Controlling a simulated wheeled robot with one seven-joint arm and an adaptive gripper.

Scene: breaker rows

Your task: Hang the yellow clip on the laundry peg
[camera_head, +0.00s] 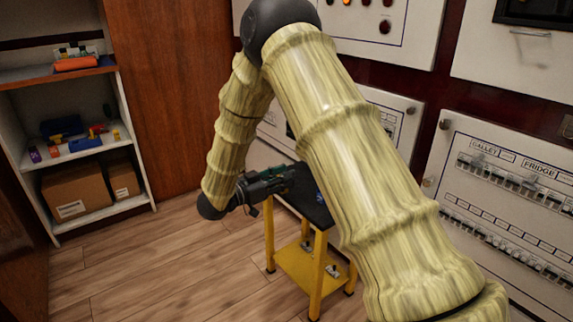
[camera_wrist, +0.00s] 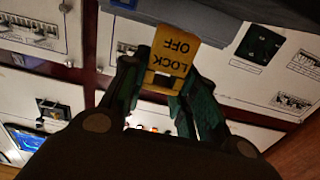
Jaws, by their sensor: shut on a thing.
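The yellow clip (camera_wrist: 177,47) shows in the wrist view with the words LOCK OFF upside down. My gripper (camera_wrist: 160,84) is shut on its lower part, one green finger on each side. In the head view my gripper (camera_head: 284,178) is at the yellow stand's black top, left of my large arm link, and the clip cannot be made out there. I cannot tell any peg marked laundry in either view; my arm covers part of the panels.
White breaker panels (camera_head: 510,185) line the right wall, with GALLEY and FRIDGE labels readable. A yellow stand (camera_head: 319,275) with a black top is beneath my gripper. A shelf unit (camera_head: 138,205) with boxes and tools stands left. Wooden floor (camera_head: 170,270) is clear in front.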

